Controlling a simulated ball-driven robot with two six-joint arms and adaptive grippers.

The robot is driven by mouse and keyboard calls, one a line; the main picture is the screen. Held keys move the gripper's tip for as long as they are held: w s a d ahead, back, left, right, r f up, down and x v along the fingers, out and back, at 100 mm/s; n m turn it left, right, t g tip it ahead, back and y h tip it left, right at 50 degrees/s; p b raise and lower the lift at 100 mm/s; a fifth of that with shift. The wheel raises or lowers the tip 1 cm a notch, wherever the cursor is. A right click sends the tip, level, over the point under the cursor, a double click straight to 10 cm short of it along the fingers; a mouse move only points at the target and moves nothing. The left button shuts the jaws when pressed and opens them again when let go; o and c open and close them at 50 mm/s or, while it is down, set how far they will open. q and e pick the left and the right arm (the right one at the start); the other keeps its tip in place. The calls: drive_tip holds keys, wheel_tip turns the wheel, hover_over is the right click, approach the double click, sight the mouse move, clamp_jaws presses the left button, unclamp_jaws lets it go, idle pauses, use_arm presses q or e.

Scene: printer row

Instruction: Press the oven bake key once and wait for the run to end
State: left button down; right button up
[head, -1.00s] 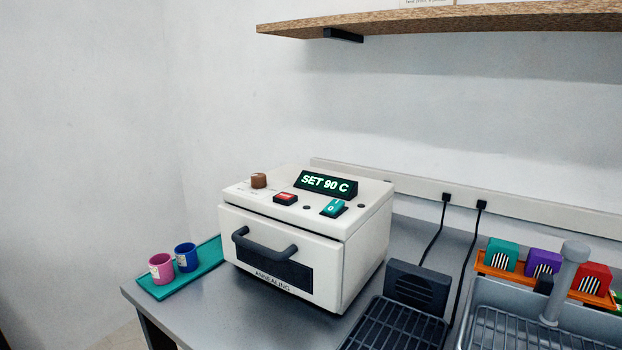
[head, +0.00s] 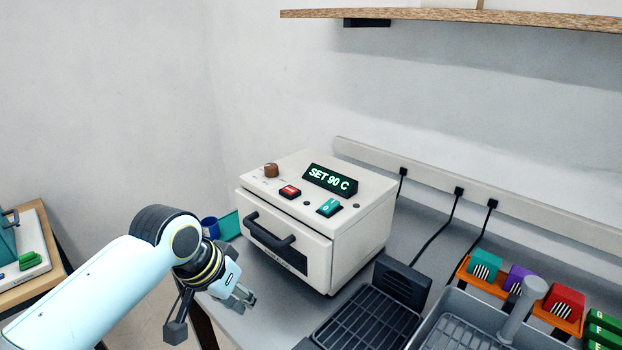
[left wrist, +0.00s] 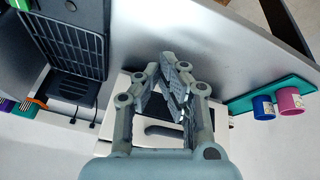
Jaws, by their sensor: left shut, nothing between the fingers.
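The white annealing oven (head: 312,215) stands on the grey bench, its front drawer with a dark handle closed. Its display (head: 330,180) reads "SET 90 C". I cannot read the label on the red key. My left gripper (head: 246,297) is shut and empty, in front of and below the oven, near the bench's front edge. In the left wrist view the shut fingers (left wrist: 176,62) cover part of the oven (left wrist: 160,110). My right gripper is not in view.
A blue cup (head: 209,227) on a teal tray (head: 229,224) stands left of the oven, partly behind my arm. A dark rack (head: 365,322) and a grey basin lie to the right. Coloured blocks sit in an orange holder (head: 539,309). A wooden shelf (head: 450,17) hangs above.

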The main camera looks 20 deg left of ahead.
use_arm(q)
drive_tip(key=w+r, duration=0.3)
drive_tip(key=w, duration=0.1)
drive_tip(key=w+r+h+p, duration=0.1)
drive_tip(key=w+r, duration=0.3)
drive_tip(key=w+r+t+h, duration=0.1)
drive_tip(key=w+r, duration=0.2)
drive_tip(key=w, duration=0.1)
drive_tip(key=shift+w+r, duration=0.25)
drive_tip(key=shift+r, duration=0.1)
drive_tip(key=w+a+r+n+t+h+p, duration=0.1)
drive_tip(key=w+a+r+h, duration=0.1)
drive_tip(key=w+r, duration=0.8)
wheel_tip(320, 180, up, 2)
drive_tip(key=shift+a+r+t, duration=0.1)
drive_tip(key=shift+a+t, duration=0.05)
drive_tip(key=shift+t, duration=0.15)
drive_tip(key=b, duration=0.7)
hover_over(288, 188)
wheel_tip(288, 188, down, 7)
drive_tip(key=shift+f, duration=0.2)
drive_tip(key=shift+f+b, duration=0.35)
drive_tip(key=shift+f, duration=0.45)
